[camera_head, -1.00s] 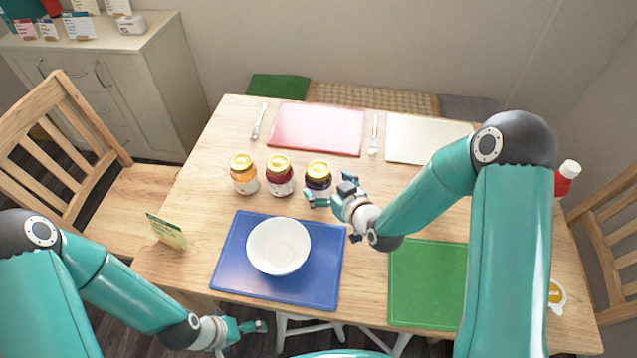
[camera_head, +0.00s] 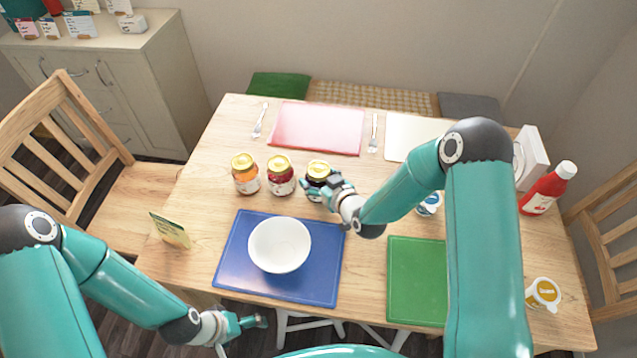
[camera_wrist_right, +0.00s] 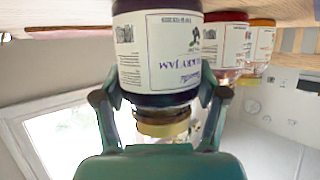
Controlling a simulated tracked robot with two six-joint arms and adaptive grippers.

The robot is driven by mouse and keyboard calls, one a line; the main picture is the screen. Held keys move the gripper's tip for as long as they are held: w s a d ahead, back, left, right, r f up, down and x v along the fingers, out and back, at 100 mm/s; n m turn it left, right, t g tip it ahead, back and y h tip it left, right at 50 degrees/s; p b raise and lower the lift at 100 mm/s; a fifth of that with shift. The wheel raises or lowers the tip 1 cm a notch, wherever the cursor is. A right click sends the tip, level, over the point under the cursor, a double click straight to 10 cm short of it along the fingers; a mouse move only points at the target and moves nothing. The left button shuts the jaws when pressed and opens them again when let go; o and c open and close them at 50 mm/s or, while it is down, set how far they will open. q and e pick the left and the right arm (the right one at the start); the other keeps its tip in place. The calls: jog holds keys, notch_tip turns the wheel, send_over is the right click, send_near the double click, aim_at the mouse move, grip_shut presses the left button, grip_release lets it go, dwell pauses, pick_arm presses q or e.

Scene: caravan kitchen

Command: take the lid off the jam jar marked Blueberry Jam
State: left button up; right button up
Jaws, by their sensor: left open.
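The dark jam jar (camera_head: 319,177) with a gold lid (camera_head: 318,166) stands on the table, rightmost of three jars. In the right wrist view, upside down, its label (camera_wrist_right: 178,55) shows "…ERRY JAM" and a dark berry picture; its gold lid (camera_wrist_right: 163,124) is on. My right gripper (camera_head: 318,187) is at this jar, with a finger on either side of its body in the wrist view (camera_wrist_right: 160,85). The fingers look close against the glass; whether they grip is unclear. My left gripper (camera_head: 262,321) is open and empty, low at the table's front edge.
A red jam jar (camera_head: 280,178) and an orange jar (camera_head: 245,176) stand left of the dark jar. A white bowl (camera_head: 280,245) sits on a blue mat (camera_head: 325,275) in front.

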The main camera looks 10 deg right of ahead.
jog(key=shift+r, duration=0.1)
jog(key=c, duration=0.7)
jog(key=shift+r, duration=0.1)
jog(key=shift+c, duration=0.2)
notch_tip(320, 180, up, 20)
jog(key=b, duration=0.1)
jog(key=shift+b, duration=0.3)
jog(key=o, duration=1)
jog(key=shift+w, duration=0.1)
jog(key=c, duration=1.1)
